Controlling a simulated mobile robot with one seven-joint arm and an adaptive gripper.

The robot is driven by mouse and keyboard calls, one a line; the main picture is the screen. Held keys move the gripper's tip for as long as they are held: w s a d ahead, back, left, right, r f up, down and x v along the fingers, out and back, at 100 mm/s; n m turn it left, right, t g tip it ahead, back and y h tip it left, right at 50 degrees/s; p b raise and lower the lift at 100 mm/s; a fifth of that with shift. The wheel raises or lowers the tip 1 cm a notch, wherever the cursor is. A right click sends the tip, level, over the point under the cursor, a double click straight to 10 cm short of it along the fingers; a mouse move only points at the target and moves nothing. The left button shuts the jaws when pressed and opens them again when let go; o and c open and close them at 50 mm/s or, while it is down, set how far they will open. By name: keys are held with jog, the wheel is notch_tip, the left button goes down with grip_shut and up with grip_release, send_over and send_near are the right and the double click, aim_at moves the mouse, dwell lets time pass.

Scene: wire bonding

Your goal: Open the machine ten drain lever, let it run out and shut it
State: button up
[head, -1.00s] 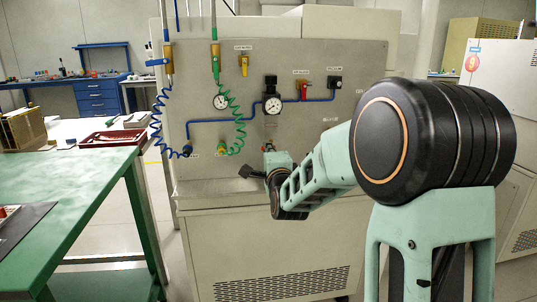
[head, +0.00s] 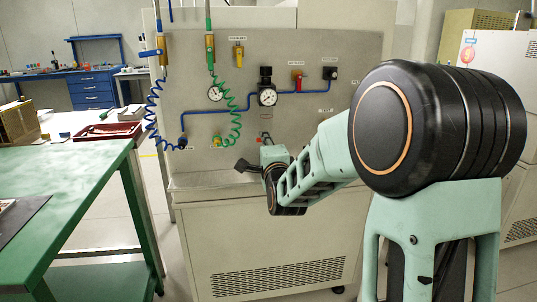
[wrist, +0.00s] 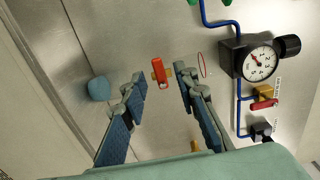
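A small red lever (wrist: 159,70) on a brass fitting sticks out low on the grey panel (head: 330,135). In the wrist view it shows between and just beyond the fingertips of my gripper (wrist: 160,79), with a gap on both sides. My gripper is open and empty.
A round gauge (head: 267,97), another red-handled valve (head: 297,78) and a yellow valve (head: 238,54) are higher on the panel. Coiled blue (head: 153,110) and green (head: 232,115) hoses hang left. A green table (head: 75,165) stands left. A blue-grey rounded object (wrist: 98,88) lies left of my fingers.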

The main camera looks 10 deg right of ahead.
jog(key=s, duration=1)
jog(key=shift+s, duration=0.25)
